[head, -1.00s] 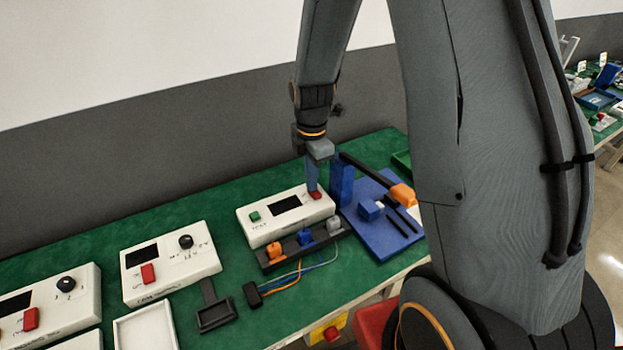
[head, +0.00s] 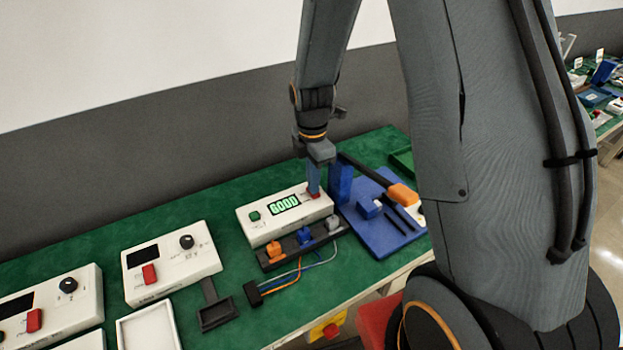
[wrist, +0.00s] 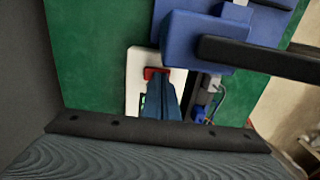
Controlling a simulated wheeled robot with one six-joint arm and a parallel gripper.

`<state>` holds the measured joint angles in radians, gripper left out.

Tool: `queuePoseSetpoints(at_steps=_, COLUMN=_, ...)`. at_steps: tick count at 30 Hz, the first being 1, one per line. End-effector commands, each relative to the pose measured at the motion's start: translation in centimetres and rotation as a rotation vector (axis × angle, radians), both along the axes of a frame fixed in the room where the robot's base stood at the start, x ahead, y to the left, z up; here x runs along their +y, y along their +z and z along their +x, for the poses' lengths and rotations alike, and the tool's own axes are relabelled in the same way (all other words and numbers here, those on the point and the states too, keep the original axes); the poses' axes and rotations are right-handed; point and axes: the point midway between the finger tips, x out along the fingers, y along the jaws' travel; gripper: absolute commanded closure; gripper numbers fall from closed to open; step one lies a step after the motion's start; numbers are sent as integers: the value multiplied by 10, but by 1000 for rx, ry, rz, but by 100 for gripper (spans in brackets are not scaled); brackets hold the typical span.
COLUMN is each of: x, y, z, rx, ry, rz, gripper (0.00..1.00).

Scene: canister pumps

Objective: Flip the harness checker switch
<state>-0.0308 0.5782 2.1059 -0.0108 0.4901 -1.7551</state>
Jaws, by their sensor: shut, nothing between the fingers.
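The harness checker (head: 250,221) is a white box on the green table. Its display (head: 284,205) is lit and reads what looks like "6000" in green. A green button (head: 254,216) sits at its left. Its red switch (head: 315,196) is at the right end, partly hidden by my gripper (head: 314,192). In the wrist view the red switch (wrist: 153,72) shows just past the fingertips of my gripper (wrist: 158,80). My gripper is shut and empty, pointing down with its tips at the switch; they seem to touch it.
A blue fixture (head: 378,238) with a black lever and orange handle (head: 402,194) stands close on the right. A dark connector rack (head: 284,251) with wires lies in front. Two other white boxes (head: 200,268) (head: 80,311) stand on the left.

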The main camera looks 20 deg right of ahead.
Motion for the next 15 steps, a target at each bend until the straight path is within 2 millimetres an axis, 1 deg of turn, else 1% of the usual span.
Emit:
queuePoseSetpoints(at_steps=10, x=0, y=3, z=0, rx=-2, ry=0, rz=0, gripper=100)
queuePoseSetpoints(at_steps=15, x=0, y=17, z=0, rx=-2, ry=0, rz=0, gripper=100)
